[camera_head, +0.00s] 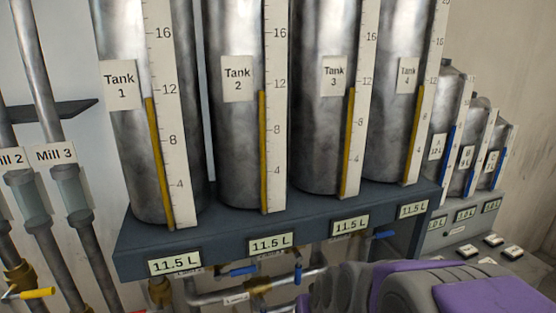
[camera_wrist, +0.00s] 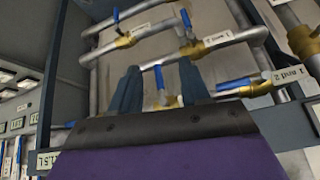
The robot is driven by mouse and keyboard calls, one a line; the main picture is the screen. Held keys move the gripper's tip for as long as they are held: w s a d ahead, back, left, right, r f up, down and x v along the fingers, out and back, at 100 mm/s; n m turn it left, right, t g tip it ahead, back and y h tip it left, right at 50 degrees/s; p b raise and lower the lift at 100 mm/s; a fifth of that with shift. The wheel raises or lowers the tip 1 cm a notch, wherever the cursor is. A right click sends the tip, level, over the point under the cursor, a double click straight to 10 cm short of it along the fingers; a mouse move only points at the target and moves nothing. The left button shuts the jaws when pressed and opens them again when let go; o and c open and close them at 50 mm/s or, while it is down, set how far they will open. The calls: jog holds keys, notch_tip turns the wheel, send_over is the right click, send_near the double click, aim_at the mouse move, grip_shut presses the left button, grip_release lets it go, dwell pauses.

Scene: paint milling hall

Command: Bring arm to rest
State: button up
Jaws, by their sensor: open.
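My gripper (camera_wrist: 157,82) shows in the wrist view with its two dark blue-grey fingers apart and nothing held between them. Past the fingers is a pipe with brass valves and blue handles. One blue valve handle (camera_wrist: 160,80) appears between the fingers; I cannot tell how far beyond them it is. In the head view my purple and grey arm reaches in at the lower right, in front of the pipes below the tanks. The fingers cannot be made out in that view.
Tank 1 (camera_head: 145,130), Tank 2 (camera_head: 237,140), Tank 3 (camera_head: 322,130) and Tank 4 (camera_head: 397,130) stand on a dark shelf (camera_head: 215,230) with 11.5 L displays. Mill pipes (camera_head: 75,195) stand at left. Smaller tanks (camera_head: 445,130) and a button panel (camera_head: 490,250) are at right.

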jog(key=s+d+g+b, duration=0.1)
jog(key=s+d+g, duration=0.2)
jog(key=s, duration=1.2)
jog(key=s+d+m+g+h+b, duration=0.1)
jog(key=s+d+g, duration=0.2)
jog(key=s, duration=1.1)
jog(key=shift+s+f+g+h, duration=0.2)
jog(key=shift+s+g+h, duration=0.15)
jog(key=shift+g, duration=0.65)
